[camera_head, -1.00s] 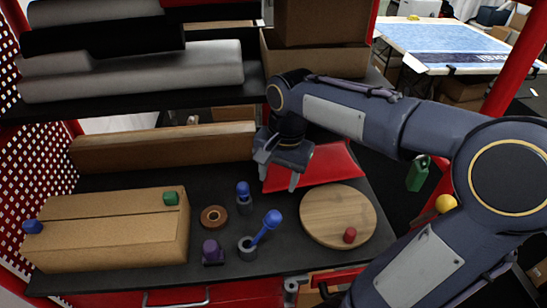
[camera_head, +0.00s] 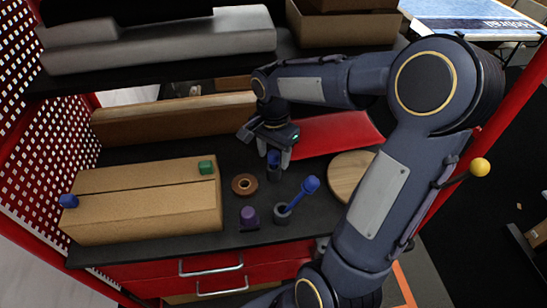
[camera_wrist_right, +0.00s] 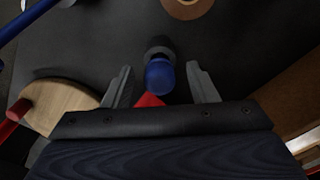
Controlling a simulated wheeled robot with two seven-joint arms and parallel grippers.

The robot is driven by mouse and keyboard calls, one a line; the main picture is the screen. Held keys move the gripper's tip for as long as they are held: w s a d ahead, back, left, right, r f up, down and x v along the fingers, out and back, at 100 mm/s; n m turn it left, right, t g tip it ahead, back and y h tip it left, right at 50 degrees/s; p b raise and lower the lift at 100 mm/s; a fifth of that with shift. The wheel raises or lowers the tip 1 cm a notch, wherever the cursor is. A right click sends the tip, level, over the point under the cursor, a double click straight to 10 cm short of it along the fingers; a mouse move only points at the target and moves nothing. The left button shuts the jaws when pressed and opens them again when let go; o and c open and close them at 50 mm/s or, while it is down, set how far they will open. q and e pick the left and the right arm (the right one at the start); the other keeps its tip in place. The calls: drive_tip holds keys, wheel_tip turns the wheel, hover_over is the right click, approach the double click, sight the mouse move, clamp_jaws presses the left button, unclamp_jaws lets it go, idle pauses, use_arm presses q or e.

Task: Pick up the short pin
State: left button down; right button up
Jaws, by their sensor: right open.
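The short blue pin (camera_head: 273,157) stands upright in a small grey holder (camera_head: 274,174) on the dark worktop. My right gripper (camera_head: 274,152) is open above it, with its fingers pointing down on either side of the pin's head. In the right wrist view the pin's round blue head (camera_wrist_right: 159,78) lies between the two open fingers (camera_wrist_right: 159,69), with a gap on both sides. A longer blue pin (camera_head: 304,193) leans tilted in another grey holder (camera_head: 282,213), nearer the front. My left gripper is not in view.
A brown ring (camera_head: 245,185) and a purple piece (camera_head: 249,216) are left of the pins. A cardboard box (camera_head: 145,210) carries a green cube (camera_head: 206,167) and a blue piece (camera_head: 69,201). A round wooden board (camera_head: 350,174) is at right.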

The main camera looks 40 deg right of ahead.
drive_tip(key=shift+c, duration=0.4)
drive_tip(key=c, duration=1)
wheel_tip(320, 180, up, 18)
drive_tip(key=p, duration=0.1)
